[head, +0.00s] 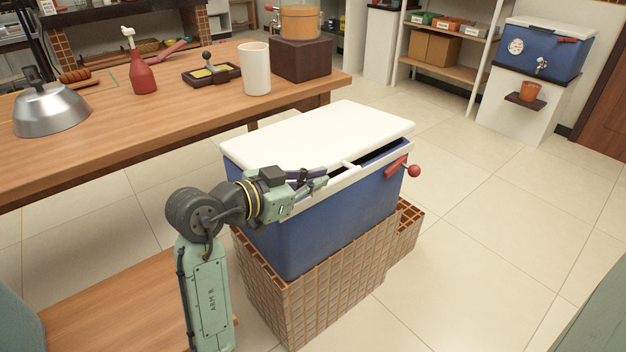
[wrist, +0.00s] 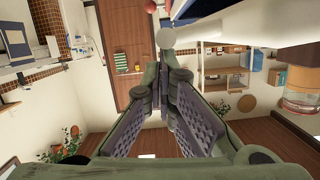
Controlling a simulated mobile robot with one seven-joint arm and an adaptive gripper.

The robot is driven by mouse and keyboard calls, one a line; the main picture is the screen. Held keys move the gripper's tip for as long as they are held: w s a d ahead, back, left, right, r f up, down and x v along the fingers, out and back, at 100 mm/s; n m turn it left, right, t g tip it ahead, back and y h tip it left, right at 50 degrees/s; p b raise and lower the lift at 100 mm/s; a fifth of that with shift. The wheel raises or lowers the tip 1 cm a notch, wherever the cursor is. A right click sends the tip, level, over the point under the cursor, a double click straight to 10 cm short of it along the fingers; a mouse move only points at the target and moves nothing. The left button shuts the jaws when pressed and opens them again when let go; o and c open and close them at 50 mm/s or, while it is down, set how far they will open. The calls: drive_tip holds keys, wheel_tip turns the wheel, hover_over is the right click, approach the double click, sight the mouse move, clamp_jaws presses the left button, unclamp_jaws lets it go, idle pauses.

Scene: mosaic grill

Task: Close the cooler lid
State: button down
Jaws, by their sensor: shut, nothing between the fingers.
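The blue cooler (head: 330,221) stands on a tiled block, with its white lid (head: 315,138) resting almost flat on top. A dark wedge-shaped gap shows under the lid at the right end, so the lid is slightly raised there. A red latch with a ball end (head: 413,170) sticks out of the right end. My gripper (head: 324,180) is shut and empty at the cooler's front, close to the lid's front edge; I cannot tell if it touches. In the wrist view my gripper's fingers (wrist: 165,75) are together, with the white lid (wrist: 240,28) at top right.
The tiled block (head: 325,283) supports the cooler. A wooden table (head: 110,125) behind and left holds a white cup (head: 256,70), a red bottle (head: 143,77) and a metal dome (head: 50,110). Another blue cooler (head: 540,52) stands at the back right. The floor to the right is clear.

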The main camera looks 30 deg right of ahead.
drive_tip(key=shift+m+t, duration=0.3)
drive_tip(key=shift+m, duration=0.3)
drive_tip(key=f+b, duration=0.1)
drive_tip(key=f, duration=0.1)
drive_tip(key=f+b, duration=0.2)
drive_tip(key=shift+s, duration=0.4)
